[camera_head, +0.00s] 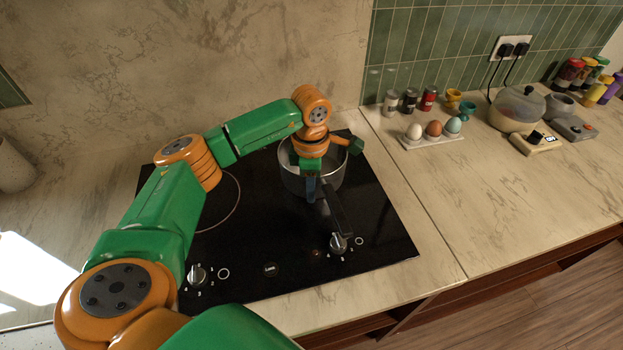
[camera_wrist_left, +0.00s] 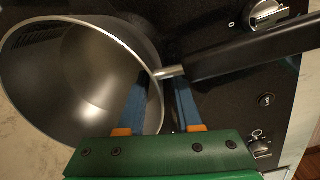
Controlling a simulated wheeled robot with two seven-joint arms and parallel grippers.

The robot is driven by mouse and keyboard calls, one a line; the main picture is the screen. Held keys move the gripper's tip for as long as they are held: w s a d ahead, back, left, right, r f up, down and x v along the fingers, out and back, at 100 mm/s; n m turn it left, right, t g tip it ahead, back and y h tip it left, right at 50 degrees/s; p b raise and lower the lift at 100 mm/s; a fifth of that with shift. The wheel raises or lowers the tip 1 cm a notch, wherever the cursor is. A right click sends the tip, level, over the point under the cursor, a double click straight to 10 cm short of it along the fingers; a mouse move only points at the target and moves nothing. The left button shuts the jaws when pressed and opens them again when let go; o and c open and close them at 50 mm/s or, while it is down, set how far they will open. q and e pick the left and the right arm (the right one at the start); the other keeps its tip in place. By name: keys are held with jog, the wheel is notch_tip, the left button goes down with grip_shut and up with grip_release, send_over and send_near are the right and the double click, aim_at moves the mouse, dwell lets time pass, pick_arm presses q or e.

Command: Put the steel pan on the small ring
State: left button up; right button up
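The steel pan (camera_head: 298,183) stands on the right part of the black hob (camera_head: 375,232). Its black handle (camera_head: 340,214) points toward the front right. It also shows in the left wrist view (camera_wrist_left: 85,75), with its inside empty. My left gripper (camera_head: 312,190) points down at the pan's front edge, near the handle root. In the left wrist view, its blue fingers (camera_wrist_left: 160,92) are apart, on either side of the pan's rim by the handle's metal neck; the tips are partly hidden. One thin ring (camera_head: 239,200) shows on the hob's left, partly behind my arm. I see no other ring.
Hob knobs (camera_head: 338,244) (camera_head: 197,275) stand along the front edge. An egg tray (camera_head: 432,141), small jars (camera_head: 409,101) and a lidded pot (camera_head: 516,108) stand on the counter to the right. The counter's right front is clear.

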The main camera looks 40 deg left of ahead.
pick_arm(q)
notch_tip(320, 180, up, 12)
jog(key=b, duration=0.1)
jog(key=shift+s, duration=0.2)
jog(key=shift+d, duration=0.15)
